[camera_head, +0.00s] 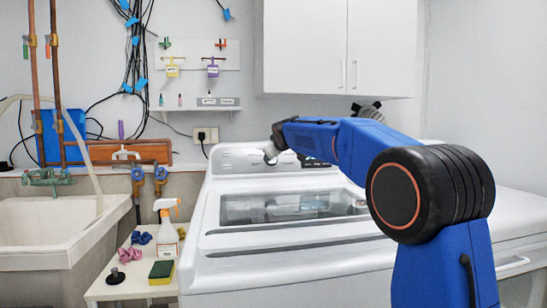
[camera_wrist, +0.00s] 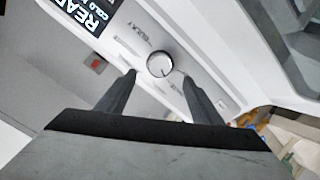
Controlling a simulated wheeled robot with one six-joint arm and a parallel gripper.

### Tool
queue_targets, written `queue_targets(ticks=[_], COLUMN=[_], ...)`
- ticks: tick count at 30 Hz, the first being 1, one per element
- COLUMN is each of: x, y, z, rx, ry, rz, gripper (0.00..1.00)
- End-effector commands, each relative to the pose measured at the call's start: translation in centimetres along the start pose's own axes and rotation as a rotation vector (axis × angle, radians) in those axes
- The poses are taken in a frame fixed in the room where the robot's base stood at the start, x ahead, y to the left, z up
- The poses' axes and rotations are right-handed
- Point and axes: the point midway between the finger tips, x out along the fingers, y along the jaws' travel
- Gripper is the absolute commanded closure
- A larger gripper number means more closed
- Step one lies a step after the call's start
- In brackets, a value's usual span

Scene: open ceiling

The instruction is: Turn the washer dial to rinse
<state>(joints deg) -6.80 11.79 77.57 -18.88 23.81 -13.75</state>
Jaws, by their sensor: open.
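The white washer (camera_head: 290,250) stands in the middle of the head view, with its control panel (camera_head: 240,158) at the back. In the wrist view a round dial (camera_wrist: 160,64) with a white face and dark rim sits on the panel. My gripper (camera_wrist: 160,80) is open, with one dark finger on each side just below the dial in the picture. I cannot tell whether either finger touches it. In the head view my arm reaches over the washer and the gripper's fingers are hard to make out.
A dark label with white letters (camera_wrist: 85,15) and a small red square (camera_wrist: 96,63) show near the dial. A small table (camera_head: 125,285) with a spray bottle (camera_head: 168,237) and sponge (camera_head: 161,272) stands left of the washer. A sink (camera_head: 50,230) is far left; a white cabinet (camera_head: 310,45) hangs above.

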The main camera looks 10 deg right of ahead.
Motion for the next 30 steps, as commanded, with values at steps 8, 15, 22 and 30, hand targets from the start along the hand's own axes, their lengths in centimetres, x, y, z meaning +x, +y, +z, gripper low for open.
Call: queue_targets(ticks=[8,15,22,30], x=[-5.2,-8.3,-9.2,-9.2], y=[0.0,0.0,-0.1,-0.1], z=[-0.1,-0.1,0.0,0.0], rx=[-0.002,-0.001,-0.001,-0.001], ry=[0.003,0.001,0.0,0.0], rz=[0.001,0.0,-0.001,0.0], gripper=[0.4,0.4,0.4,0.4])
